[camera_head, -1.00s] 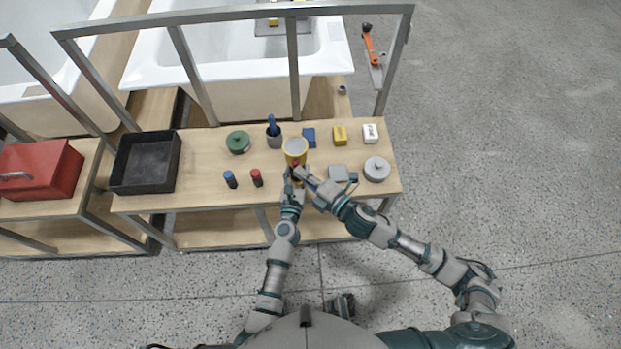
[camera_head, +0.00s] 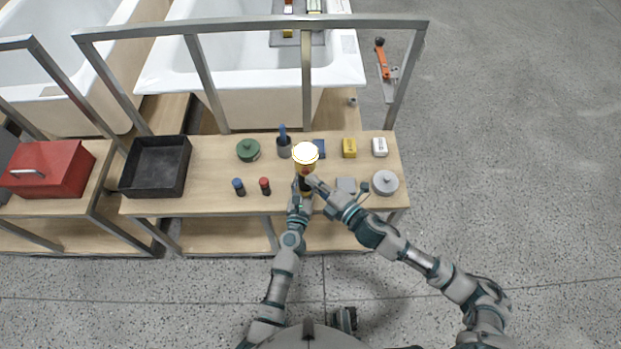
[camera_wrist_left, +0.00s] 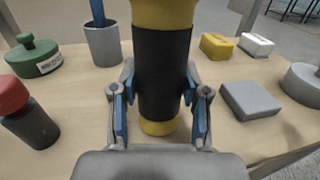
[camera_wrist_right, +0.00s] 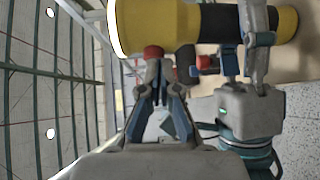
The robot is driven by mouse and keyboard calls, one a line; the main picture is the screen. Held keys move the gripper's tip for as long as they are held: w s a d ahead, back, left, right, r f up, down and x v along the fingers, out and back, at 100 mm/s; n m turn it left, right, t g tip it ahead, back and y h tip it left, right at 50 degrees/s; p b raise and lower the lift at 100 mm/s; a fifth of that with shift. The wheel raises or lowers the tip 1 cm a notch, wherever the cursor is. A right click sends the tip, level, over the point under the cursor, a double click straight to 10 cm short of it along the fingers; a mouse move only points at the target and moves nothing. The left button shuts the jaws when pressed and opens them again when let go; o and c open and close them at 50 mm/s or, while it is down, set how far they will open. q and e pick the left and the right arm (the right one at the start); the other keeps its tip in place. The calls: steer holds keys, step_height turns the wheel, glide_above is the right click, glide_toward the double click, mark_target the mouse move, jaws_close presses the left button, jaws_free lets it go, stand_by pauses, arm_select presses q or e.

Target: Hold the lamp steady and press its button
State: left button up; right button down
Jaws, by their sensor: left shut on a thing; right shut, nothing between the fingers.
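The yellow and black lamp (camera_head: 305,156) stands upright on the wooden bench, and its top glows bright in the head view. My left gripper (camera_head: 301,186) is shut around the lamp's black middle, one finger on each side, as the left wrist view (camera_wrist_left: 160,110) shows. My right gripper (camera_head: 311,180) is shut and empty beside the lamp. In the right wrist view the right fingertips (camera_wrist_right: 158,72) are at a red button (camera_wrist_right: 153,52) on the lamp's yellow head (camera_wrist_right: 165,22). I cannot tell whether they touch it.
On the bench (camera_head: 210,195) stand a green lidded pot (camera_head: 248,150), a grey cup (camera_head: 284,147), blue and red capped bottles (camera_head: 265,187), a yellow block (camera_head: 349,148), a grey round container (camera_head: 385,183) and a black tray (camera_head: 155,168). A metal frame (camera_head: 250,25) rises behind.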

arm_select(q)
steer(key=shift+s+f, duration=0.1)
steer(key=shift+f, duration=0.1)
arm_select(e)
steer(key=v, duration=0.8)
steer(key=shift+s+d, duration=0.25)
arm_select(q)
steer(key=o, duration=1.4)
steer(key=shift+c, duration=0.2)
steer(key=shift+r, duration=0.1)
